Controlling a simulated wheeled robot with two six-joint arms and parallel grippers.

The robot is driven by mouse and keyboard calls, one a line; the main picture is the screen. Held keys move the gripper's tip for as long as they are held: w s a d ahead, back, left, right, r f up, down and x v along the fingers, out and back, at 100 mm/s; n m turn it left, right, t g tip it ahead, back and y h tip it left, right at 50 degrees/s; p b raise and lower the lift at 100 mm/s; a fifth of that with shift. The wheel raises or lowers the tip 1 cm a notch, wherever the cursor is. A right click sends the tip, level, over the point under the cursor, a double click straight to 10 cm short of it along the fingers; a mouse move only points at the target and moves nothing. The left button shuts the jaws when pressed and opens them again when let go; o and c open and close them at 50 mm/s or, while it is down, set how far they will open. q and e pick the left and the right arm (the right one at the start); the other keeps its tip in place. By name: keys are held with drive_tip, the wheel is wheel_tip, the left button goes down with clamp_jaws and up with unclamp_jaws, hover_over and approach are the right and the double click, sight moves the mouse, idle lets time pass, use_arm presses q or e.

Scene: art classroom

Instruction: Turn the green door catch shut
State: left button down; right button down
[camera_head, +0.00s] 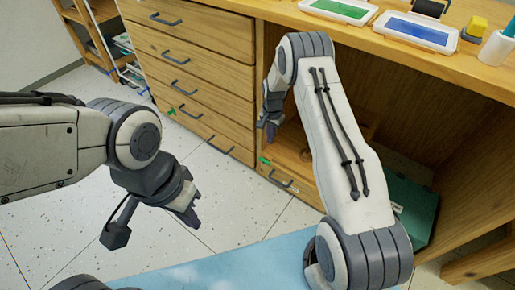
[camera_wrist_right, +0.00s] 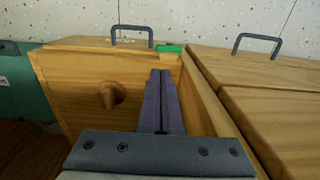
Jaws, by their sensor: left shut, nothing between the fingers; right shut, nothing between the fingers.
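A small green catch (camera_head: 265,160) sits at the left edge of the low wooden front with a dark handle, beside the drawer bank. In the right wrist view the green catch (camera_wrist_right: 170,48) lies lengthwise across the image, by the seam next to the drawers. My right gripper (camera_head: 269,130) is shut and empty, above the catch in the head view and apart from it. Its fingertips (camera_wrist_right: 160,72) point toward the catch in the wrist view. My left gripper (camera_head: 192,217) is shut and empty over the floor, well away from the cabinet.
Another green piece (camera_head: 171,111) shows on the drawer bank (camera_head: 190,65). A round wooden knob (camera_wrist_right: 112,95) sticks out inside the compartment. A dark green box (camera_head: 415,210) stands at the right. Paint trays (camera_head: 417,32) are on the top. Floor is free in front.

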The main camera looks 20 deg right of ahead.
drive_tip(key=shift+w+r, duration=0.1)
drive_tip(key=shift+w+a, duration=0.1)
drive_tip(key=shift+a, duration=0.05)
drive_tip(key=shift+a, duration=0.1)
drive_tip(key=b, duration=0.7)
approach(268, 162)
drive_tip(key=f, duration=0.7)
drive_tip(key=shift+a, duration=0.25)
drive_tip(key=shift+d+r, duration=0.1)
